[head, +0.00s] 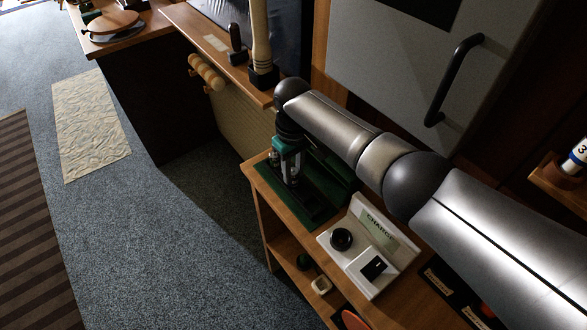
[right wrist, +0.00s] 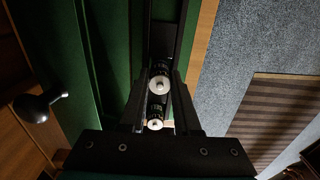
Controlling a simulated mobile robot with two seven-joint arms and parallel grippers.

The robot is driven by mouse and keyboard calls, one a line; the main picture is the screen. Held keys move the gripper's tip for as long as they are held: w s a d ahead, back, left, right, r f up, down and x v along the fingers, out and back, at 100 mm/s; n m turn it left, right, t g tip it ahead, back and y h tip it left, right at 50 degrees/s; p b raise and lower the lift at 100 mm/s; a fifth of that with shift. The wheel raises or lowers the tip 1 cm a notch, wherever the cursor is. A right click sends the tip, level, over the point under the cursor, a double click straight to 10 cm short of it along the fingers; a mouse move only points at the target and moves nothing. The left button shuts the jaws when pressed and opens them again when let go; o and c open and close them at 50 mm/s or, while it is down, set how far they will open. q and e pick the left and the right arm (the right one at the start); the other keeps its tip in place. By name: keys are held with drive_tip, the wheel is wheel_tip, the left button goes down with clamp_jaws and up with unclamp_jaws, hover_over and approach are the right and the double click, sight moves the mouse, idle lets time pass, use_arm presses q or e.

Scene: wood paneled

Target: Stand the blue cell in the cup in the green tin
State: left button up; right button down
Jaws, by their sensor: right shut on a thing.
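My right gripper (head: 289,170) points down over the green tin (head: 330,178) on the wooden shelf. In the right wrist view its fingers (right wrist: 159,95) are shut around a dark cell (right wrist: 159,83) with a bright metal end. A second bright round end (right wrist: 155,124) shows nearer the palm; I cannot tell whether it is another cell. The casing is too dark to read as blue. The green tin also fills the left of the right wrist view (right wrist: 107,60). The cup in the tin is hidden or too dark to make out. My left gripper is out of view.
A white charger (head: 352,277) marked CHARGE, with a black round knob and a black slot, stands beside the tin. A wooden counter (head: 205,30) with a tall pale-handled object is behind. Carpeted floor lies open at left. My right arm covers the right side.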

sight(293, 171)
drive_tip(key=shift+f+b, duration=0.35)
drive_tip(key=shift+f, duration=0.25)
drive_tip(key=c, duration=0.5)
unclamp_jaws()
drive_tip(key=shift+c, duration=0.2)
drive_tip(key=shift+r, duration=0.55)
wheel_tip(293, 171, up, 14)
drive_tip(key=p, duration=0.2)
drive_tip(key=shift+r, duration=0.15)
drive_tip(key=shift+s, duration=0.1)
